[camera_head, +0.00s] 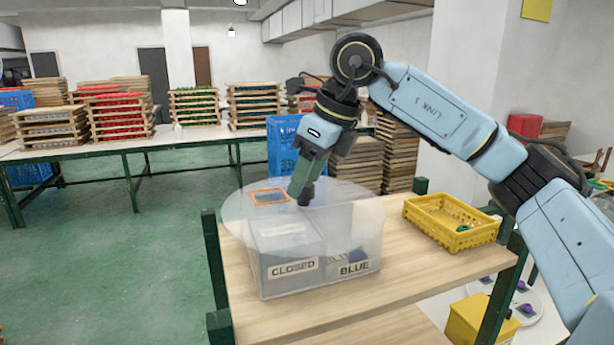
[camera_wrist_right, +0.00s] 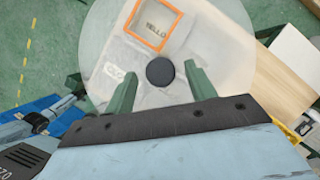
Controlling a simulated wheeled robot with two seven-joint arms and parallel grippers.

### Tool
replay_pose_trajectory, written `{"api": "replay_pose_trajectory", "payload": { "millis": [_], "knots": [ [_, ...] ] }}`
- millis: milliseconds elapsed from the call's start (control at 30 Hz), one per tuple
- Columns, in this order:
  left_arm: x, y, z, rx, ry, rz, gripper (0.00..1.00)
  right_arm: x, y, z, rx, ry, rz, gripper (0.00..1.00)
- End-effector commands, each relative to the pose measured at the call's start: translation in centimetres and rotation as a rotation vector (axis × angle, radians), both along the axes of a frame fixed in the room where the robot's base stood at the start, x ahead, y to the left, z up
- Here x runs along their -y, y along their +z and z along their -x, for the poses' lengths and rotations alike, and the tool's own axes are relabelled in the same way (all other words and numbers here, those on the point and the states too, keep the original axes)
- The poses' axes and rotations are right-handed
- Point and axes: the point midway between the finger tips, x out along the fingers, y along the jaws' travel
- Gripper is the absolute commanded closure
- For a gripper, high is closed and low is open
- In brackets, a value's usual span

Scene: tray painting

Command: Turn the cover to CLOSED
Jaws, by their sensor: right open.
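The cover (camera_head: 240,212) is a translucent round disc lying on a clear box (camera_head: 368,235) on the wooden table. Its orange-framed window (camera_head: 270,197) is at the back left in the head view. In the right wrist view the window (camera_wrist_right: 153,24) shows the letters "YELLO". A CLOSED label (camera_head: 293,268) and a BLUE label (camera_head: 354,268) are on the box's front. My right gripper (camera_wrist_right: 160,78) is open, its fingers on either side of the cover's black knob (camera_wrist_right: 160,71); contact cannot be told. My left gripper is not in view.
A yellow basket (camera_head: 450,238) with green items stands on the table (camera_head: 400,285) right of the box. A yellow bin (camera_head: 480,322) is lower down at the right. Dark green posts rise at the table's corners. Tabletop in front of the box is clear.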

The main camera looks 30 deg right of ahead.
Motion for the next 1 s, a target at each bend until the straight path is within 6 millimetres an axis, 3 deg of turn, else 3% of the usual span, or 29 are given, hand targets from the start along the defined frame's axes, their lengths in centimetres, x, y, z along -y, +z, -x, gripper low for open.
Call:
{"api": "replay_pose_trajectory", "payload": {
  "millis": [367,800,1000],
  "knots": [
    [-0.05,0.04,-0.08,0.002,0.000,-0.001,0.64,-0.13,-0.67,-0.20,-0.001,0.000,0.001,0.45],
    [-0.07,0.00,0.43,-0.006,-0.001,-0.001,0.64,-0.12,-0.62,-0.19,-0.001,0.000,0.001,1.00],
    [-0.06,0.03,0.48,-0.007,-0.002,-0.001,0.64,-0.32,-0.60,-0.31,-0.001,-0.002,0.000,1.00]
  ]
}}
